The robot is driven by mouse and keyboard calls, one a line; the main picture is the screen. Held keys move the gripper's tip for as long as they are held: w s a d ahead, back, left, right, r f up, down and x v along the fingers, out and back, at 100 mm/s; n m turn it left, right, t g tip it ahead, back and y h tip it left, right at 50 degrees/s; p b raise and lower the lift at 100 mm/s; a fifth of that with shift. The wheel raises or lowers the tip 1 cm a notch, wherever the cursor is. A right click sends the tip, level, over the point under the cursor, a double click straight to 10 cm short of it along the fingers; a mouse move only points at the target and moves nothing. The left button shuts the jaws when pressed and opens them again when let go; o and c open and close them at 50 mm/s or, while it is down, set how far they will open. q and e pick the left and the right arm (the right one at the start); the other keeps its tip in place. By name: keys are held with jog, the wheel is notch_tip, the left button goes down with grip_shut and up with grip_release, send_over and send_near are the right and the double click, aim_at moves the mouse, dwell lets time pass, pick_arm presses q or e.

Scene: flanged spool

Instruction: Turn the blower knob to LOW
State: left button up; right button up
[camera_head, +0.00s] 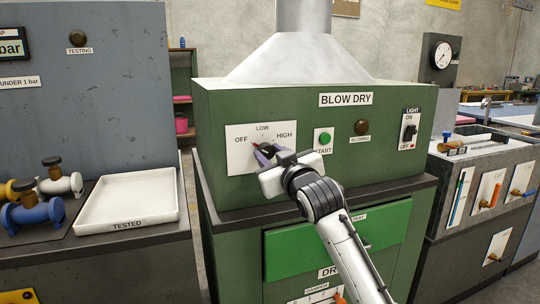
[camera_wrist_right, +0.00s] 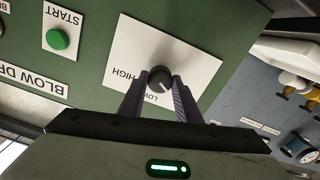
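The blower knob (camera_wrist_right: 160,79) is dark and round, on a white plate (camera_wrist_right: 121,47) marked OFF, LOW and HIGH on the green BLOW DRY cabinet. Its white pointer line aims between LOW and the OFF side in the right wrist view, where the plate appears upside down. My right gripper (camera_wrist_right: 160,76) has one finger on each side of the knob, very close to it. I cannot tell whether they press on it. In the head view my right gripper (camera_head: 263,152) covers most of the knob. My left gripper is not in view.
A green START button (camera_head: 324,138), a brown indicator (camera_head: 361,127) and a LIGHT switch (camera_head: 409,132) sit to the right on the same panel. A white TESTED tray (camera_head: 95,218) and several valves (camera_head: 38,212) are on the left bench.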

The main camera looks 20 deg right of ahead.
jog(key=shift+r+m+p, duration=0.2)
jog(key=shift+m+p, duration=1.1)
jog(key=shift+p, duration=0.35)
jog(key=m+p, duration=0.4)
jog(key=p, duration=0.1)
jog(key=shift+m+p, duration=0.8)
jog(key=shift+m, duration=0.2)
jog(key=shift+m+p, duration=0.9)
jog(key=shift+m, duration=0.1)
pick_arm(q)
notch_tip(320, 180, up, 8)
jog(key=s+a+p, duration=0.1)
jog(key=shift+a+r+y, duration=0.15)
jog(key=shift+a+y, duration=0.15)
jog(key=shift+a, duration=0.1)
pick_arm(e)
jog(key=shift+f+m, duration=0.15)
jog(key=shift+m, duration=0.55)
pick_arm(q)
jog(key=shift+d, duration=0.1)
pick_arm(e)
jog(key=o, duration=1.1)
jog(key=shift+c, duration=0.2)
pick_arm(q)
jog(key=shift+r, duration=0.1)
